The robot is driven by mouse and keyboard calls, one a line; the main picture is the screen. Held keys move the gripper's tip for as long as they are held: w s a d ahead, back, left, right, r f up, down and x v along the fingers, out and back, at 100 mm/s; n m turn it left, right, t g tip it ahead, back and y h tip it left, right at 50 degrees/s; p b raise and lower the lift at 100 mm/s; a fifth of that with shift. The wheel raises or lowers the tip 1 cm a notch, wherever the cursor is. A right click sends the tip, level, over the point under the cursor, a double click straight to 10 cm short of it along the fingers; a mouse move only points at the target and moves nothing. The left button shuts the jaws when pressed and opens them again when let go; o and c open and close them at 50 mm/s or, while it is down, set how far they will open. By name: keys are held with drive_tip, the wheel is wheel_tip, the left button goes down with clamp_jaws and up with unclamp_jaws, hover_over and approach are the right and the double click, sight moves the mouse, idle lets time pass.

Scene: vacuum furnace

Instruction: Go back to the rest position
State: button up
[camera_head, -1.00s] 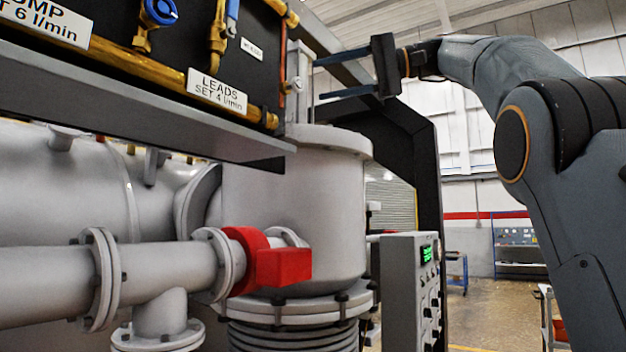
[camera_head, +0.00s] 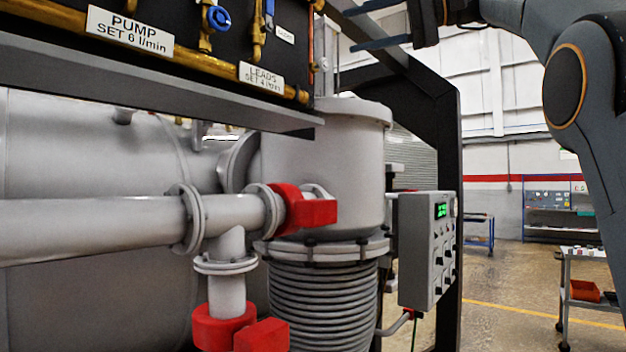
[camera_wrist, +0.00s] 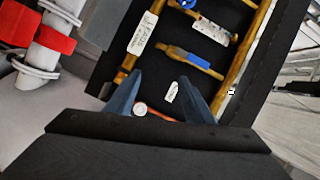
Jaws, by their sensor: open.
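My gripper (camera_head: 376,24) is at the top right of the head view, with its two blue fingers pointing left and cut close to the top edge. In the wrist view my gripper (camera_wrist: 158,98) shows both fingers spread apart with nothing between them. Beyond the fingers is the black valve panel (camera_wrist: 262,45) with brass pipes, a blue-handled valve (camera_wrist: 190,60) and white labels. The fingers appear apart from the panel, though the exact gap cannot be told.
The grey furnace pipe (camera_head: 90,228) with red clamps (camera_head: 305,212) fills the left. A grey control box (camera_head: 424,250) with a green display stands right of the ribbed column (camera_head: 322,300). A trolley (camera_head: 590,290) stands at the right. Open floor (camera_head: 500,285) lies between.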

drive_tip(key=w+d+f+m+t+h, duration=0.1)
drive_tip(key=w+f+m+h, duration=0.15)
drive_tip(key=w+f, duration=0.45)
drive_tip(key=w+d+f+m+t+h, duration=0.1)
drive_tip(key=w+f+m+t+h, duration=0.15)
drive_tip(key=f, duration=0.95)
drive_tip(key=s+d+f+g+h, duration=0.1)
drive_tip(key=f+h, duration=0.1)
drive_tip(key=f, duration=0.9)
drive_tip(key=s+d+f+m+g+h, duration=0.1)
drive_tip(key=f+h, duration=0.1)
drive_tip(key=f, duration=0.9)
drive_tip(key=s+d+f+g+h, duration=0.1)
drive_tip(key=s+f+h, duration=0.1)
drive_tip(key=f, duration=0.9)
drive_tip(key=s+d+f+n+g+h, duration=0.2)
drive_tip(key=s+f+n, duration=0.1)
drive_tip(key=s+f, duration=1)
drive_tip(key=s+d+f+n+g+h, duration=0.2)
drive_tip(key=s+f+n, duration=0.1)
drive_tip(key=s+f, duration=1.1)
drive_tip(key=shift+d+f+h, duration=0.25)
drive_tip(key=shift+h, duration=0.15)
